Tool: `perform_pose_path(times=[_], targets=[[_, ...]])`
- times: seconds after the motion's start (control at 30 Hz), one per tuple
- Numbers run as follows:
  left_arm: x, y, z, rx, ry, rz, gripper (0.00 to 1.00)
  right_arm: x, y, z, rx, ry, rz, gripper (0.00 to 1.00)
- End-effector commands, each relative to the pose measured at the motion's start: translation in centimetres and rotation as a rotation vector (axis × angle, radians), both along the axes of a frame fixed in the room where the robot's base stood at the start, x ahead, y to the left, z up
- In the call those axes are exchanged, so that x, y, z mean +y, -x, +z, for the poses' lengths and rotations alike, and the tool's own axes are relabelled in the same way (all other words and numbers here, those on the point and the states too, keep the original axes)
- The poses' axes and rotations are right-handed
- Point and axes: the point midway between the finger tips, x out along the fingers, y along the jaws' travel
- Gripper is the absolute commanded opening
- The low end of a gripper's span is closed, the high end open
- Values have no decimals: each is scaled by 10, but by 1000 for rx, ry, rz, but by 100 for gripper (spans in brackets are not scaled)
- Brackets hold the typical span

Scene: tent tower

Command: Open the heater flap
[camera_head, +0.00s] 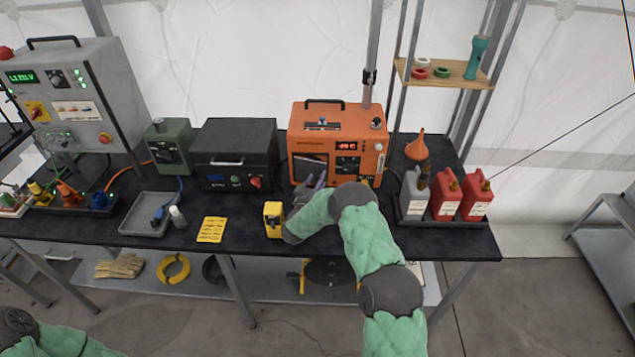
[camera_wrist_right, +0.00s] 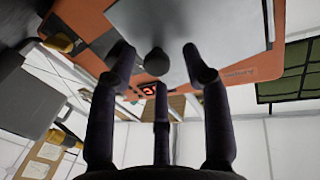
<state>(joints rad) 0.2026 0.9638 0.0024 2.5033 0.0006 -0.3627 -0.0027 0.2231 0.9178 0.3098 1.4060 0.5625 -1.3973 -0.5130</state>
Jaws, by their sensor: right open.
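The orange heater (camera_head: 340,132) stands at the back of the dark table, right of centre. Its flap (camera_head: 308,168) is a grey panel at the lower left of the front, partly covered by my right gripper (camera_head: 308,187). In the right wrist view, the flap (camera_wrist_right: 195,25) fills the top, with a dark round knob (camera_wrist_right: 156,61) at its edge. My right gripper (camera_wrist_right: 160,70) has its fingers spread on either side of the knob, with nothing held. Whether a finger touches is unclear. Part of my left arm shows at the bottom left, its gripper out of frame.
A black box (camera_head: 236,157) stands left of the heater. A yellow device (camera_head: 273,220) is close to my right wrist. Grey and red cans (camera_head: 446,196) stand in a tray at right, with an orange funnel (camera_head: 416,147) behind. A yellow note (camera_head: 212,229) lies at the front edge.

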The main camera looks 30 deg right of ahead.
Motion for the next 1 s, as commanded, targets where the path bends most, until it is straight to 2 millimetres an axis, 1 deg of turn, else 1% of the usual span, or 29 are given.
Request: perform_pose_path(times=[0.17,0.4,0.6,0.73,1.0], targets=[[0,0,0,0,0,0,40,0,-1,22,-6,0,0,48],[0,0,0,0,0,0,40,0,-1,67,-9,3,0,48],[0,0,0,0,0,0,40,0,-1,91,-6,2,0,48],[0,0,0,0,0,0,40,0,-1,99,-3,2,0,48],[0,0,0,0,0,0,40,0,-1,100,-3,2,0,48]])
